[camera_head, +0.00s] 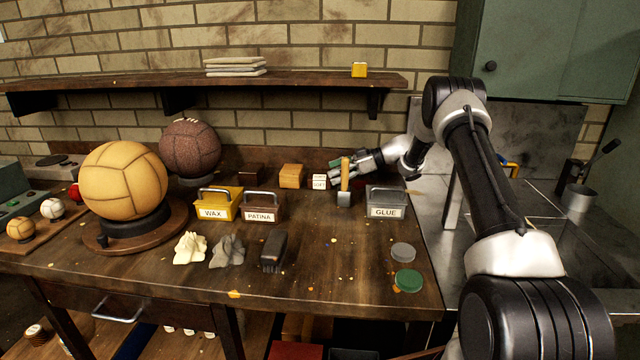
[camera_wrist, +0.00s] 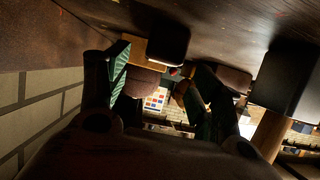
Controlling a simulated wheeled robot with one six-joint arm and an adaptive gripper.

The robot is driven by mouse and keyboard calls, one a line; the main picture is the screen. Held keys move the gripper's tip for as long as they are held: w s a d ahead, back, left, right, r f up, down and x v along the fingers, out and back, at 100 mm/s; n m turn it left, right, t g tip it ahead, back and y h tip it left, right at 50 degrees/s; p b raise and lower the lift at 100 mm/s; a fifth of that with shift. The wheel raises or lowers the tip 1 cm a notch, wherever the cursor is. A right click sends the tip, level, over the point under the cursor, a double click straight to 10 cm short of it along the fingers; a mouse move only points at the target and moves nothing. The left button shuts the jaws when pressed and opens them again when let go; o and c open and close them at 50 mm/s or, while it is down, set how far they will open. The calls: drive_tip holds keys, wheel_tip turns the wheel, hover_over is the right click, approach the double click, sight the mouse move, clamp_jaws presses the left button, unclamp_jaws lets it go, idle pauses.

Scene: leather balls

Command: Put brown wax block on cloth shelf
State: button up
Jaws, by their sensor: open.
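The dark brown block (camera_head: 250,172), which I take for the brown wax block, sits at the back of the workbench, left of a tan block (camera_head: 291,176). The cloth shelf (camera_head: 140,82) is the wooden wall shelf holding folded cloths (camera_head: 235,66). My gripper (camera_head: 336,170) is low over the back right of the bench, pointing left, open and empty, apart from the dark brown block. Its two fingers (camera_wrist: 165,85) frame the wrist view, with the tan block (camera_wrist: 140,52) beyond them. I cannot surely make out the dark brown block there.
A white labelled cube (camera_head: 319,182) stands between my gripper and the tan block. A hammer (camera_head: 345,184) stands just in front of my gripper, with the glue box (camera_head: 386,203) to its right.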

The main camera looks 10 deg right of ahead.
sight(320, 177)
drive_tip(key=x, duration=0.4)
drive_tip(key=shift+f, duration=0.1)
drive_tip(key=c, duration=1.3)
